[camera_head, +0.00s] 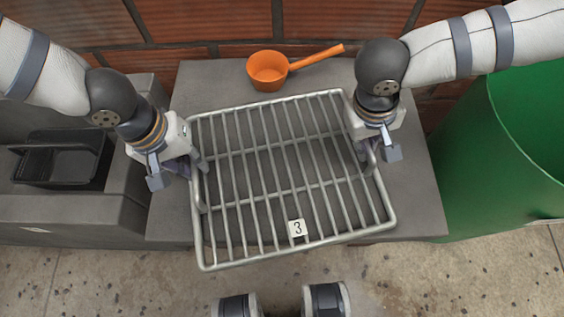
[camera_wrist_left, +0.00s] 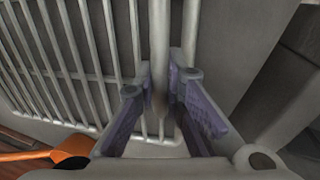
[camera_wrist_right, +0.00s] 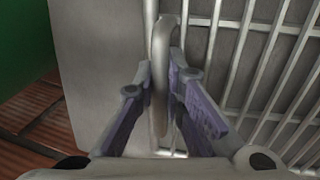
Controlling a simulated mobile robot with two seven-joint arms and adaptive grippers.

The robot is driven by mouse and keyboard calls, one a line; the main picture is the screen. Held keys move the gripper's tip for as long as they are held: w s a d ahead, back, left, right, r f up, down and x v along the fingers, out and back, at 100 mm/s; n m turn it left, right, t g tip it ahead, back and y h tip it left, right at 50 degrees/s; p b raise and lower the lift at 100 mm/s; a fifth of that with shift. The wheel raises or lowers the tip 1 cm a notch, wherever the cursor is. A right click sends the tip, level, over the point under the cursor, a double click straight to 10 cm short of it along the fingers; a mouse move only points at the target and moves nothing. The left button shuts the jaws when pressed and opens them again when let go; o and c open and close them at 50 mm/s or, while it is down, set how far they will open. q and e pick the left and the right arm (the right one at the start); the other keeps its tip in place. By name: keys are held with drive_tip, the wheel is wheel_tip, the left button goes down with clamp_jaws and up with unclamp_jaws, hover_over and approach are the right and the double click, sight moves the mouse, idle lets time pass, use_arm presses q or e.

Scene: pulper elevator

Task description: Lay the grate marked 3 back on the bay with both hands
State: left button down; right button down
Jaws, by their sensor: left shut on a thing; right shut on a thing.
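The grate (camera_head: 297,228) is a light metal frame with several bars and a white tag reading 3 at its front. It lies over the grey bay top (camera_head: 195,88), turned slightly, its front edge past the bay's front edge. I cannot tell if it touches the bay. My left gripper (camera_head: 196,166) is shut on the grate's left side bar, also seen in the left wrist view (camera_wrist_left: 160,45). My right gripper (camera_head: 366,150) is shut on the right side, where a curved bar (camera_wrist_right: 161,65) sits between the fingers in the right wrist view.
An orange ladle (camera_head: 268,70) lies at the back of the bay top, close behind the grate. A black bin (camera_head: 62,160) sits in a grey basin at left. A large green barrel (camera_head: 490,150) stands at right. A brick wall is behind.

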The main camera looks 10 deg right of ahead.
use_arm(q)
drive_tip(key=shift+r, duration=0.1)
use_arm(e)
drive_tip(key=shift+r, duration=0.1)
